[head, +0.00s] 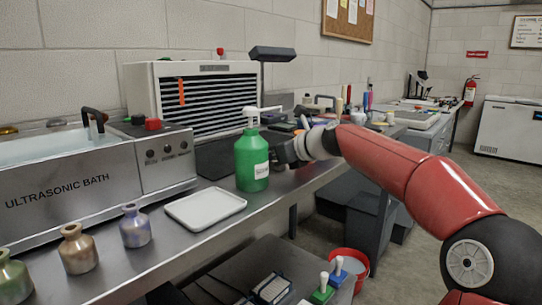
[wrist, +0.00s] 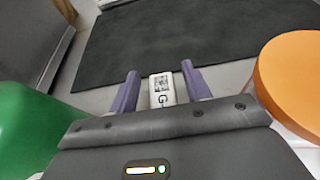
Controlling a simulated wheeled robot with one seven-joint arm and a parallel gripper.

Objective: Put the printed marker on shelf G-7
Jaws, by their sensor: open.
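In the wrist view, a small white printed marker (wrist: 162,90) with a dark printed pattern and a letter "G" lies on the grey metal bench. My gripper (wrist: 162,86) is open, with one purple finger on each side of the marker. I cannot tell whether the fingers touch it. In the head view my gripper (head: 288,152) is beside the green pump bottle, low over the bench, and the marker cannot be made out there. I cannot identify shelf G-7 in either view.
The green bottle (head: 252,160) stands close left of my gripper; an orange round-topped thing (wrist: 292,78) is close on the right. A dark mat (wrist: 185,40) lies beyond. A white tray (head: 205,208) and several small vases stand nearer. A red bucket (head: 350,265) is below.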

